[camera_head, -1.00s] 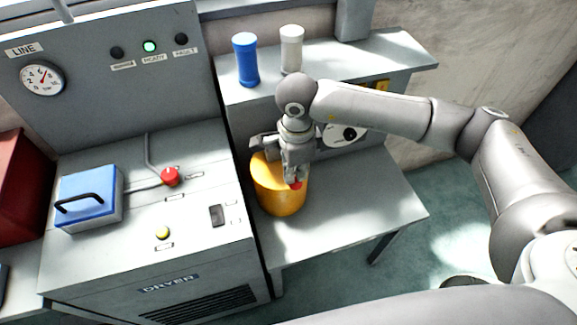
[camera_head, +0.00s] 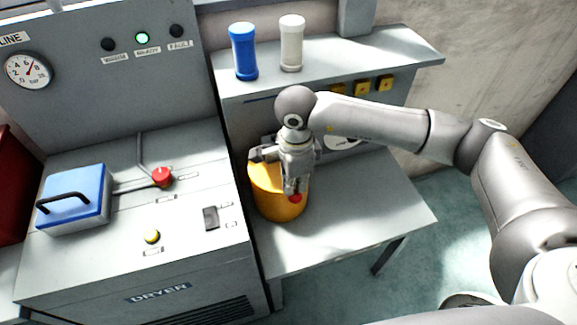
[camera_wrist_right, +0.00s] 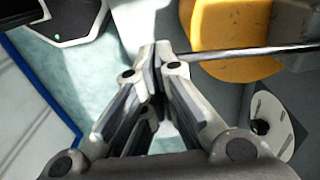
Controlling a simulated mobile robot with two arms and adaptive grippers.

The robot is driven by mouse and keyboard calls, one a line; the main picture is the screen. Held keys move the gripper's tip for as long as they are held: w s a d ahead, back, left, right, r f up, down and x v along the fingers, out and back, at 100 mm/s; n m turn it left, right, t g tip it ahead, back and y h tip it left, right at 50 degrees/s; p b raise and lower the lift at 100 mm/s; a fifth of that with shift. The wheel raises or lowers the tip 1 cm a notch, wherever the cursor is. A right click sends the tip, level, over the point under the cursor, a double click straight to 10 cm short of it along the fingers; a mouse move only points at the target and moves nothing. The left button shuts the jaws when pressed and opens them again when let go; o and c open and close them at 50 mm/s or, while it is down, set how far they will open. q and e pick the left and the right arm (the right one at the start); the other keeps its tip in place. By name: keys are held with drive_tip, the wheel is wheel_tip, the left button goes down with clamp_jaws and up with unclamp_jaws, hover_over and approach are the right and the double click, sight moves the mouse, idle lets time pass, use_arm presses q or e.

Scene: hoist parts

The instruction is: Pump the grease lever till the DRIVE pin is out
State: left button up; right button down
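The grease pump is a yellow-orange cylinder (camera_head: 273,205) on the low grey bench; it also shows in the wrist view (camera_wrist_right: 230,30). Its lever is a thin dark rod (camera_wrist_right: 250,52) running from the right to my fingers in the wrist view. A red knob (camera_head: 296,198) shows at my fingertips in front of the cylinder. My right gripper (camera_head: 294,190) points down, its fingers (camera_wrist_right: 158,58) close together on the lever's end. I cannot make out the DRIVE pin; a white disc (camera_head: 340,143) behind is partly covered by my arm. My left gripper is not in view.
The grey dryer cabinet (camera_head: 100,270) stands left, with a blue block (camera_head: 75,195), a red knob (camera_head: 161,177) and a pressure gauge (camera_head: 28,70). Blue (camera_head: 243,52) and white (camera_head: 291,43) cylinders stand on the shelf above. The bench's right part is clear.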

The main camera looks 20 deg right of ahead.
drive_tip(key=shift+f, duration=0.1)
drive_tip(key=shift+s+r+p, duration=0.1)
drive_tip(key=shift+r+p, duration=1.1)
drive_tip(key=shift+r, duration=0.85)
drive_tip(key=r, duration=0.1)
drive_tip(key=r+p, duration=0.1)
drive_tip(key=r, duration=0.1)
drive_tip(key=r+p, duration=0.1)
drive_tip(key=shift+s+r, duration=0.2)
drive_tip(key=shift+s, duration=0.1)
drive_tip(key=f+b, duration=0.6)
drive_tip(key=w+f+b, duration=0.1)
drive_tip(key=f+b, duration=0.2)
drive_tip(key=shift+s+r+p, duration=0.15)
drive_tip(key=shift+r+p, duration=0.45)
drive_tip(key=shift+r, duration=0.75)
wheel_tip(320, 180, up, 6)
drive_tip(key=p, duration=0.3)
drive_tip(key=shift+s+r, duration=0.15)
drive_tip(key=shift+s, duration=0.15)
